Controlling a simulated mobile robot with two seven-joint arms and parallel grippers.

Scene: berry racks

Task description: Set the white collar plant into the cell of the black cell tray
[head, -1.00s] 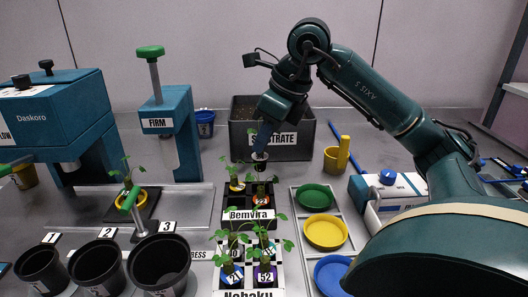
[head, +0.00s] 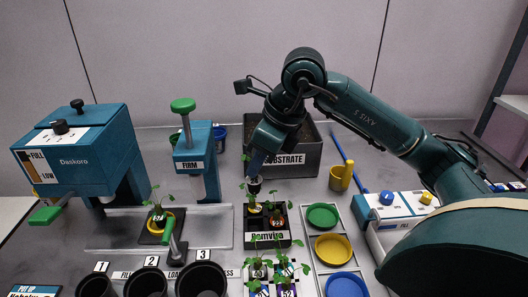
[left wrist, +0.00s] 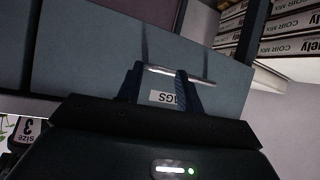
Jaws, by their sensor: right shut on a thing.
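My right gripper (head: 256,166) is shut on a small plant with a white collar (head: 255,179) and a dark plug (head: 254,188). It holds the plant in the air, over the back left of the black cell tray (head: 270,245) labelled Bemvira. A yellow-collar plant (head: 254,209) and an orange-collar plant (head: 278,221) are at that tray. The held plant's leaves are mostly hidden by the gripper. My left gripper (left wrist: 160,85) shows only in the left wrist view, its two fingers apart and nothing between them.
Behind the tray stands the dark substrate bin (head: 310,158). Green (head: 322,216), yellow (head: 333,249) and blue (head: 346,286) dishes lie to the right. A checked tray with plants is in front (head: 250,291). The firming press (head: 197,150) stands left.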

